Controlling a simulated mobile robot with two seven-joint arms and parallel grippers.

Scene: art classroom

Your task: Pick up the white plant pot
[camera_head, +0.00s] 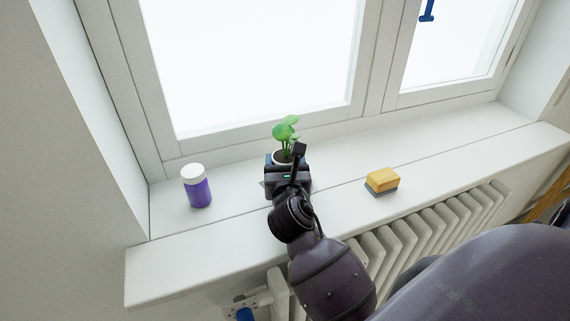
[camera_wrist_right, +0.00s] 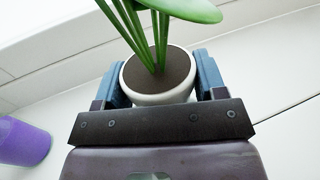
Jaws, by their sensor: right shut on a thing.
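The white plant pot (camera_wrist_right: 158,98) holds dark soil and a green leafy plant (camera_head: 286,130). In the head view it is on the window sill, mostly hidden behind my right gripper (camera_head: 287,166); only a bit of its rim and the plant show. In the right wrist view my right gripper (camera_wrist_right: 160,85) has one blue finger on each side of the pot and is shut on it. The pot looks upright. I cannot tell whether its base touches the sill. My left gripper is not in view.
A purple jar with a white lid (camera_head: 197,188) stands on the sill (camera_head: 232,222) to the left of the pot. A yellow sponge (camera_head: 383,179) with a grey underside lies to the right. The window frame (camera_head: 250,124) is close behind. A radiator (camera_head: 420,233) is below the sill.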

